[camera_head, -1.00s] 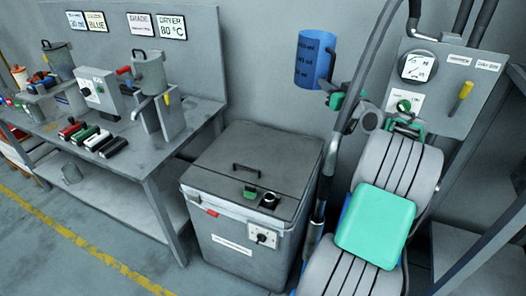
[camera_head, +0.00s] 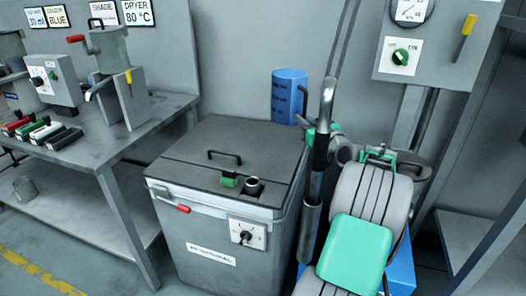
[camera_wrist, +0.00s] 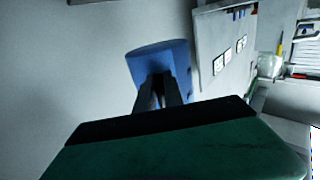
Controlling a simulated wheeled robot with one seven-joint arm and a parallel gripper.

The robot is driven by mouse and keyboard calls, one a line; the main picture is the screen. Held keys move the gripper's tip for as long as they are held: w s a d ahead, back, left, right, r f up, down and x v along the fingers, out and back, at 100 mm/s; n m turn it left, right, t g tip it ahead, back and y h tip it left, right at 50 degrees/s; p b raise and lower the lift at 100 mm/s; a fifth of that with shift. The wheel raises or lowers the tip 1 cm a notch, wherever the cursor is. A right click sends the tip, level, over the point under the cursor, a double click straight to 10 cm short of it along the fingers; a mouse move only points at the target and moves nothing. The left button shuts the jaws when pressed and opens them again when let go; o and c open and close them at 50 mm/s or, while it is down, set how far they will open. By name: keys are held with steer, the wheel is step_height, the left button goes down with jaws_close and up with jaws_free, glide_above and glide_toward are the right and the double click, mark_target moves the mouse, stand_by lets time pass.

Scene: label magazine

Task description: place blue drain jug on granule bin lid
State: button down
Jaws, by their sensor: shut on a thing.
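The blue drain jug (camera_head: 287,92) is upright at the back right corner of the granule bin lid (camera_head: 200,145). I cannot tell whether its base touches the lid or hangs just above or behind it. My gripper (camera_head: 303,112) is shut on the jug's right side, where its handle would be; the handle is mostly hidden. In the wrist view the jug (camera_wrist: 150,55) sits at the ends of my two dark fingers (camera_wrist: 160,88), against the grey wall. The lid is flat and grey and is not seen in the wrist view.
A workbench (camera_head: 95,150) with hoppers stands left. A control panel (camera_head: 440,50) is on the right.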

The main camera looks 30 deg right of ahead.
steer(key=b, duration=0.2)
glide_above(288, 159)
steer(key=s+d, duration=0.3)
steer(key=f, duration=1.1)
steer(key=shift+s+a+f, duration=0.1)
steer(key=shift+a+f, duration=0.1)
steer(key=shift+w+a+f, duration=0.15)
steer(key=shift+w+a, duration=1.05)
steer(key=shift+w, duration=0.25)
steer(key=shift+w+a+f+b, duration=0.15)
steer(key=shift+w+f+b, duration=0.05)
steer(key=shift+f+b, duration=0.4)
steer(key=shift+s, duration=0.1)
steer(key=shift+f, duration=0.1)
steer(key=c, duration=1.5)
jaws_free()
steer(key=shift+o, duration=0.2)
